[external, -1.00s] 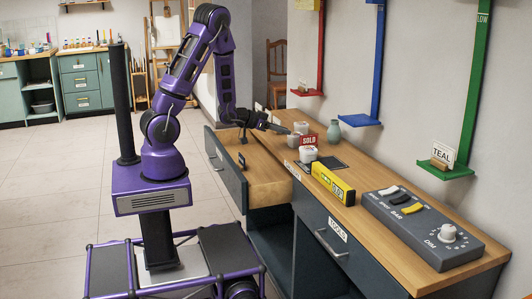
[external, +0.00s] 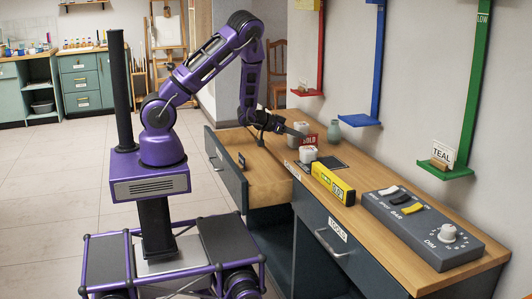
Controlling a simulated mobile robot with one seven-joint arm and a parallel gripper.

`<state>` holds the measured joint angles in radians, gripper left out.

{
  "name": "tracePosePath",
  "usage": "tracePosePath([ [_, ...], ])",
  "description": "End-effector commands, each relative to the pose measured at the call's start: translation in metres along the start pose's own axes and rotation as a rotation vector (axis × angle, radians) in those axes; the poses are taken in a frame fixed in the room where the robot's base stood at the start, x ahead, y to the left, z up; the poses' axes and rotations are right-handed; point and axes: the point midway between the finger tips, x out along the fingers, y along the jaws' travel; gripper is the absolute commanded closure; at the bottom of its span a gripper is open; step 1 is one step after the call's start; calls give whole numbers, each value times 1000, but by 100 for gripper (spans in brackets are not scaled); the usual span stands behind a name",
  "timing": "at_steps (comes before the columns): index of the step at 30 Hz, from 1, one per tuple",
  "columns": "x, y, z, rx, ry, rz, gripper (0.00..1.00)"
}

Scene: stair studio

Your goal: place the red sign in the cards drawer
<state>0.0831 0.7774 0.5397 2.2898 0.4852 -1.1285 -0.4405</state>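The red sign (external: 311,139) with white lettering stands on the desk top, near the white cups. My gripper (external: 294,130) is low over the desk beside the sign's left end and overlaps its first letter in this view. I cannot tell whether it touches the sign or whether its fingers are open. A drawer (external: 262,185) is pulled out at the desk's far left end, with its wooden inside showing and a small dark item (external: 241,161) at its front. A label (external: 291,170) on the desk edge beside it is too slanted to read surely.
White cups (external: 308,153), a grey-green vase (external: 333,132) and a yellow box (external: 333,184) stand around the sign. A grey switch panel (external: 422,226) fills the near end. The tools drawer (external: 325,243) is shut. Colored wall shelves (external: 445,172) hang above the desk.

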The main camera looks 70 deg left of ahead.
Motion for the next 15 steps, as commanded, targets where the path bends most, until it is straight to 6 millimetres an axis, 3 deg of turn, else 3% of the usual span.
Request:
tracePosePath([
  [7, 42, 1, 1, 3, -2, 2, 77],
  [15, 53, 0, 0, -1, 0, 0, 77],
])
